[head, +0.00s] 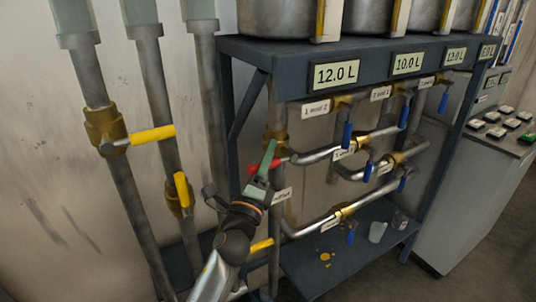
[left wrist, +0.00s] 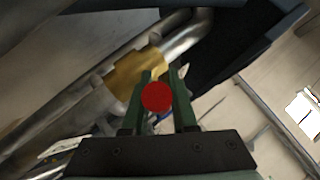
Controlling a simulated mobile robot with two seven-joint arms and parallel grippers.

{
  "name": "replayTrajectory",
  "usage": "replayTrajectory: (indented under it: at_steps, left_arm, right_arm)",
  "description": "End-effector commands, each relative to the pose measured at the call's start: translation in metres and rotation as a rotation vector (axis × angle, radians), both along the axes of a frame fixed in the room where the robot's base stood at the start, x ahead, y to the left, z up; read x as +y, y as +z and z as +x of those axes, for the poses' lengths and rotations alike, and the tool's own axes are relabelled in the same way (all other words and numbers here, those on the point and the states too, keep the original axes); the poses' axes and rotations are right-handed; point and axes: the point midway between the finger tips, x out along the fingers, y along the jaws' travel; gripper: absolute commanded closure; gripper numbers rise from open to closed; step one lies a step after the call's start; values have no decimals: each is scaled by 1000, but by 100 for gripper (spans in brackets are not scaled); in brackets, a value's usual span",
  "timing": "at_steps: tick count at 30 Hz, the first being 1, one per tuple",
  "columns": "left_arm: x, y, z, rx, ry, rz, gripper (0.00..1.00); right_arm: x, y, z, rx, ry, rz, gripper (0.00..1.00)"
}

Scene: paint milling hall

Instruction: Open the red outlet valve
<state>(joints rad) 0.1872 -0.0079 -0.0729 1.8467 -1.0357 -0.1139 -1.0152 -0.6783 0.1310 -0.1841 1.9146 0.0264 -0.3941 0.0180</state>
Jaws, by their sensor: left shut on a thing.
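The red outlet valve handle (head: 256,167) sticks out to the left of the gripper in the head view, in front of a vertical pipe below the shelf. My left gripper (head: 268,158) is at this handle, its green fingers shut on it. In the left wrist view the round red end of the handle (left wrist: 158,97) lies between the two fingers (left wrist: 160,100). The brass valve body (left wrist: 138,70) shows behind it, and in the head view it is partly hidden (head: 275,138). My right gripper is not in view.
Blue-handled valves (head: 347,135) sit on pipes to the right. Yellow handles (head: 152,134) stick out from the pipes on the left. A clear cup (head: 377,232) stands on the lower shelf (head: 310,270) near yellow spots. A control cabinet (head: 460,190) stands at the right.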

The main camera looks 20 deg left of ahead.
Motion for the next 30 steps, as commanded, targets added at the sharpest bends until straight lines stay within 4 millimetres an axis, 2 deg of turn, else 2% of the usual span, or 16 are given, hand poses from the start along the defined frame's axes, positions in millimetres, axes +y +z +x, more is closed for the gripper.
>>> replayTrajectory:
  at_steps: [8,18,23,30]
  left_arm:
    - [-1,7,0,37,-1,29,100]
    - [-2,18,3,160,-2,134,100]
    - [-3,19,5,233,-2,195,100]
    - [-6,23,8,344,1,281,100]
  right_arm:
    - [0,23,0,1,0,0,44]
    - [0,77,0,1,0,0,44]
    - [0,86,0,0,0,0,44]
    - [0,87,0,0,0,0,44]
